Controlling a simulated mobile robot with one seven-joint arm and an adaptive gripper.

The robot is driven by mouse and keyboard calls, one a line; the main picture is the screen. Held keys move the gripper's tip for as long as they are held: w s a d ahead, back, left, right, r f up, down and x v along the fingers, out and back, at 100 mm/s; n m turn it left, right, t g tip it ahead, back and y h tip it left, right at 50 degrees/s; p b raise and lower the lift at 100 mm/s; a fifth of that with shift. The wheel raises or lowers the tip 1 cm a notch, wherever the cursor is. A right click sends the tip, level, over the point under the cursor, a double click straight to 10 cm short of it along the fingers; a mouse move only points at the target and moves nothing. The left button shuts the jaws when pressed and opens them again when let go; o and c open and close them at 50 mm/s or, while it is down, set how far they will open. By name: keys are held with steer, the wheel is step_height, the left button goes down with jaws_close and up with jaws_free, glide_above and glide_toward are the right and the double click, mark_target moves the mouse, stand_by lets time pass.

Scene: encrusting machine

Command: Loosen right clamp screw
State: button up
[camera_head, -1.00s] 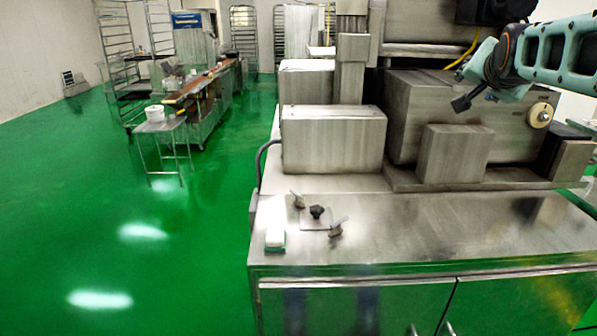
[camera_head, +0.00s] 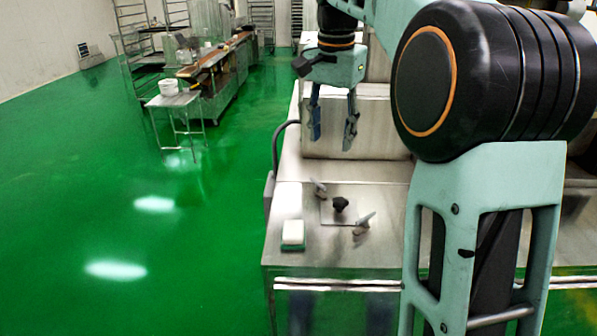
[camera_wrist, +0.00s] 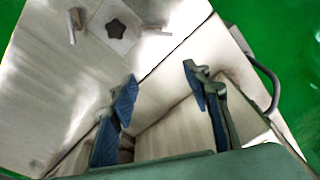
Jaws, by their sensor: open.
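A small plate (camera_head: 331,216) with a black knob (camera_head: 340,204) lies on the steel bench top. The right clamp screw (camera_head: 362,226), small with a pale handle, stands at the plate's near right. The left clamp screw (camera_head: 319,188) is at its far left. My gripper (camera_head: 331,138) is open and empty, pointing down above the bench, behind the plate and apart from it. In the wrist view my gripper (camera_wrist: 158,82) shows both fingers spread. The knob (camera_wrist: 116,28), right clamp screw (camera_wrist: 73,22) and left clamp screw (camera_wrist: 155,32) are near its top edge.
A white block on a green base (camera_head: 292,235) sits left of the plate. A steel box housing (camera_head: 330,148) stands behind my gripper. A dark cable (camera_head: 276,140) runs along the bench's left side. My arm hides the bench's right part.

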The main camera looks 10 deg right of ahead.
mark_target(318, 188)
steer(key=shift+g, duration=0.7)
steer(key=f, duration=0.3)
steer(key=s+a+f+b, duration=0.1)
steer(key=f, duration=0.3)
steer(key=a+f, duration=0.1)
steer(key=f, duration=0.3)
steer(key=shift+s+a+b, duration=0.1)
steer(key=shift+s+b, duration=0.05)
steer(key=shift+b, duration=0.15)
steer(key=shift+c, duration=0.6)
steer(key=c, duration=0.8)
